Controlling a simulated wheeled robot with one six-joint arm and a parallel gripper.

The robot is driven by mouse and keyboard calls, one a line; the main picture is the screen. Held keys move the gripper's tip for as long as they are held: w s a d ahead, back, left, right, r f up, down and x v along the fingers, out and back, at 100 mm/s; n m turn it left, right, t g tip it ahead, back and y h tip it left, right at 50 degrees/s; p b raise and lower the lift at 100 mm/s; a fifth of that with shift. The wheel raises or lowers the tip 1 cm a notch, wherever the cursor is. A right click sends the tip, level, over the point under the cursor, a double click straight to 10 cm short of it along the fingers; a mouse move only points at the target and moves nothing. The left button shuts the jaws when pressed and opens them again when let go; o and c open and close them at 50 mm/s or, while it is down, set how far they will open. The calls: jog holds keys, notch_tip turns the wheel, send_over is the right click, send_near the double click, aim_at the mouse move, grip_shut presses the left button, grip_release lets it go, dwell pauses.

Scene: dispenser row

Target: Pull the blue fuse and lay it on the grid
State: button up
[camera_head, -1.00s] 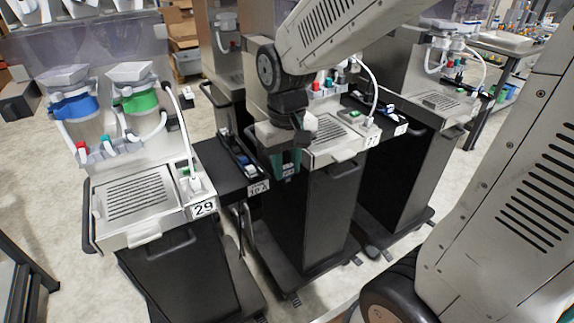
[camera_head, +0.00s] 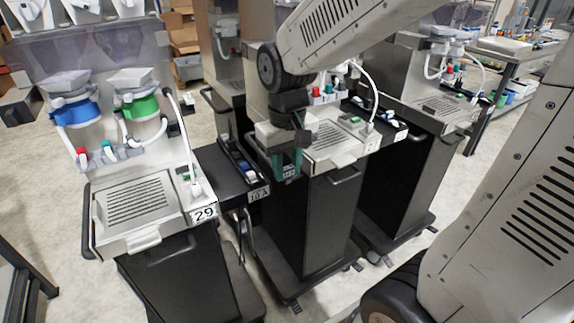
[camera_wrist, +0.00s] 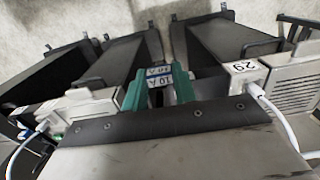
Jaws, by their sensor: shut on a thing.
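My gripper (camera_head: 287,166) has teal fingers shut on a small block with a white two-line label and bluish edges, which looks like the blue fuse (camera_head: 288,172). It is held in the air in front of the middle dispenser, right of the black tray (camera_head: 259,181) marked 10 A. The wrist view shows the fuse (camera_wrist: 160,77) between the teal fingers (camera_wrist: 158,92); its far side is hidden. Slotted grids show on the left dispenser (camera_head: 135,203), the middle dispenser (camera_head: 328,137) and the right dispenser (camera_head: 442,105). I cannot tell which one is meant.
The left dispenser carries a plate 29 (camera_head: 204,213), a white hose (camera_head: 186,145) and blue-banded and green-banded canisters. A white hose (camera_head: 374,92) also rises beside the middle grid. A workbench (camera_head: 512,50) stands at the back right. The left grid is bare.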

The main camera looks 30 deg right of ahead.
aim_at(287, 168)
jog(key=shift+r, duration=0.1)
jog(key=shift+r, duration=1.4)
